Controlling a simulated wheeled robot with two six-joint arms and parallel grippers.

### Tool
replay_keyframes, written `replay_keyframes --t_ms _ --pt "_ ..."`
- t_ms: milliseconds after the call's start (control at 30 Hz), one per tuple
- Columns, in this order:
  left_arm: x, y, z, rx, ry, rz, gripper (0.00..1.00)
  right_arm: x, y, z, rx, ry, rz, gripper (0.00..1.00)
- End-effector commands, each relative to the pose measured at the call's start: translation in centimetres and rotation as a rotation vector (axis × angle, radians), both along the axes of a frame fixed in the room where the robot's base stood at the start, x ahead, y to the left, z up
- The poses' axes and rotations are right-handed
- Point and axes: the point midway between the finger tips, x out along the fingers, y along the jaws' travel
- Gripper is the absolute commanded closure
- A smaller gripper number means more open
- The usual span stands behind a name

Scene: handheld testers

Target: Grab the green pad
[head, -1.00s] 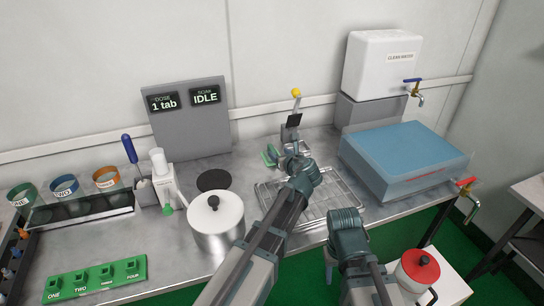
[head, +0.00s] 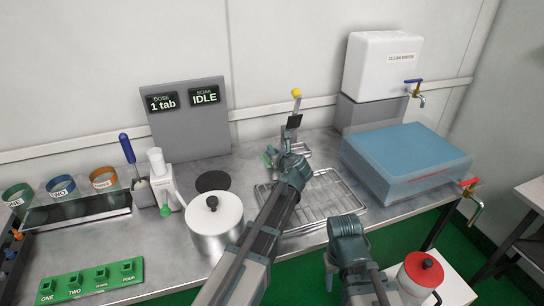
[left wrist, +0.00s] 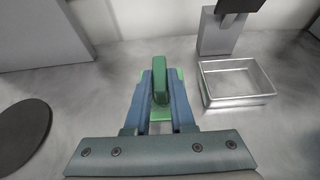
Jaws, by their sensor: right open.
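The green pad (left wrist: 160,85) has an upright grip on a flat green base and stands on the steel counter. In the head view the green pad (head: 268,158) shows just left of my left gripper (head: 280,155). In the left wrist view the two fingers of my left gripper (left wrist: 160,90) lie on either side of the pad's upright part. Whether they press on it I cannot tell. The pad's far side is hidden. My right gripper (head: 330,268) is open and empty, low in front of the counter.
A small metal tray (left wrist: 236,82) is right of the pad. A wire rack (head: 335,197) lies right of my left arm. A lidded pot (head: 215,230) and a black disc (head: 213,181) are to the left. A blue-topped tank (head: 408,155) stands at the right.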

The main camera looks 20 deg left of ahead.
Motion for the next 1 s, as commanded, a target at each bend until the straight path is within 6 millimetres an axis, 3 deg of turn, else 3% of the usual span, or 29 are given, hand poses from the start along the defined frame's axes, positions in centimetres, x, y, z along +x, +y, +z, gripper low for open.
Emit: replay_keyframes --t_ms 100,533,967,1000 --pt "0.0 0.0 0.0 0.000 0.000 0.000 1.00 0.0 0.0 0.0 0.000 0.000 0.000 0.53" --pt "0.0 0.0 0.2 0.000 0.000 0.000 1.00 0.0 0.0 0.2 0.000 0.000 0.000 0.53" --pt "-0.3 -0.7 4.3 0.000 0.000 0.005 1.00 0.0 0.0 4.3 0.000 0.000 0.000 0.53" --pt "-1.0 -0.9 3.8 0.000 0.000 0.005 1.00 0.0 0.0 3.8 0.000 0.000 0.000 0.53"
